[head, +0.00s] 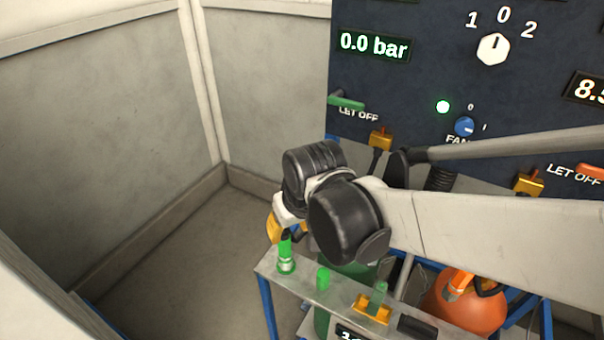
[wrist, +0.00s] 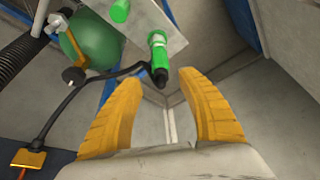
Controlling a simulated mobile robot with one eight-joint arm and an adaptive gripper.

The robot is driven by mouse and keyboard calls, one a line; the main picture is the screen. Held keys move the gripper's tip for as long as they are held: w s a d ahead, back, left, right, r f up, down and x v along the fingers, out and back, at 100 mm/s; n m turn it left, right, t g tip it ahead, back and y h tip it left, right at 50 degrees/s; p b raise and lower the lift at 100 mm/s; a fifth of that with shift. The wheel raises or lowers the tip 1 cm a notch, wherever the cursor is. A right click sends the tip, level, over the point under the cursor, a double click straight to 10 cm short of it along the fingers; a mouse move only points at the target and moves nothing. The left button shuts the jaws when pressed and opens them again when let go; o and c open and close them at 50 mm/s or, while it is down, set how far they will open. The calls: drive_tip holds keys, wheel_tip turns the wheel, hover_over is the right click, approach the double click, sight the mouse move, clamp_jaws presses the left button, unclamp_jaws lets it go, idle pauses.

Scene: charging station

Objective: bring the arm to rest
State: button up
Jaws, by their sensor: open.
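My arm reaches in from the right in the head view, its dark wrist joint in front of the panel. My gripper (head: 274,229) is partly hidden behind the wrist there, with a yellow finger showing. In the wrist view my gripper (wrist: 158,82) has its two yellow fingers spread wide, with nothing held between them. A green fitting with a black end (wrist: 157,56) shows just beyond the fingertips, its black end towards the gap. In the head view the green fitting (head: 286,260) stands on the bench just below my gripper; I cannot tell if they touch.
A narrow grey bench (head: 303,283) carries more green fittings and a yellow holder (head: 371,310). Behind stands a dark panel (head: 420,80) reading 0.0 bar, with knobs and levers. An orange tank (head: 470,306) sits lower right. A black hose (wrist: 62,112) runs near my fingers. Floor at left is clear.

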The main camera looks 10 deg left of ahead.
drive_tip(key=shift+v, duration=0.9)
drive_tip(key=s+d+r+m+t, duration=0.1)
drive_tip(key=s+d+m, duration=0.1)
drive_tip(key=d, duration=0.7)
drive_tip(key=s+d+r+m+t+h, duration=0.1)
drive_tip(key=s+d+m, duration=0.1)
drive_tip(key=d, duration=0.7)
drive_tip(key=s+d+r+m+t+h, duration=0.1)
drive_tip(key=s+d, duration=0.3)
drive_tip(key=d, duration=0.5)
drive_tip(key=shift+r+m+t, duration=0.3)
drive_tip(key=shift+r+m, duration=0.15)
drive_tip(key=shift+m, duration=0.45)
